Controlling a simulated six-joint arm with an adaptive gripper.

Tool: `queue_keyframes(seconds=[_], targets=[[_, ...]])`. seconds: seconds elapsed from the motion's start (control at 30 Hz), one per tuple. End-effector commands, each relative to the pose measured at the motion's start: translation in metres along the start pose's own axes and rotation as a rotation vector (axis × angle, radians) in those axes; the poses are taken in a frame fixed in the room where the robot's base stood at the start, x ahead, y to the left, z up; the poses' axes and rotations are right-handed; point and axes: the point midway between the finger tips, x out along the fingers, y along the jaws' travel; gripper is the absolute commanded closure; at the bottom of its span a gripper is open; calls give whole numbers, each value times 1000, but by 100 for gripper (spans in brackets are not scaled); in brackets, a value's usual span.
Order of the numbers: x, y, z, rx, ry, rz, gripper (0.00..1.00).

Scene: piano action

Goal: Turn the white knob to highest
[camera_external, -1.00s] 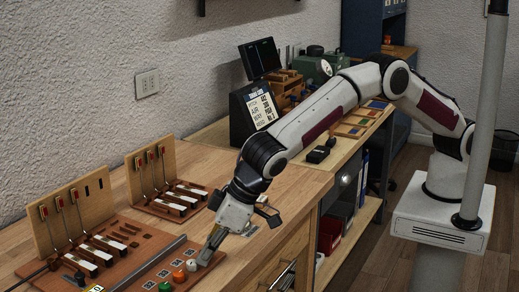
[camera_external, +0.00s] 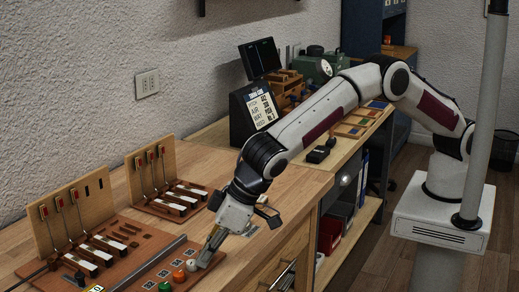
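The white knob (camera_external: 191,265) is a small round knob at the right end of a short row on the brown board. It stands to the right of an orange knob. My gripper (camera_external: 204,262) points down at the board's right end. Its fingertips are right beside the white knob, on its right side in the picture. I cannot tell whether they touch it. The fingers overlap from this side, so the gap between them does not show. The knob's pointer or setting is too small to read.
The orange knob (camera_external: 179,275) and a green knob (camera_external: 165,287) stand close to the left. A grey bar (camera_external: 148,264) runs along the board behind the knobs. Upright wooden panels with key levers (camera_external: 152,168) stand further back.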

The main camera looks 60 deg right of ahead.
Motion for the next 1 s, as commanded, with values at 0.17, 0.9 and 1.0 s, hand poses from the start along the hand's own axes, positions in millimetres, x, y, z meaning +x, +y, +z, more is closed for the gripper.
queue_keyframes(seconds=[0.17, 0.9, 1.0], targets=[[0, -3, 7, -4, -3, -3, 100], [-14, -1, 1, 0, -1, -1, 100], [-20, -1, -3, 1, 0, -1, 100]])
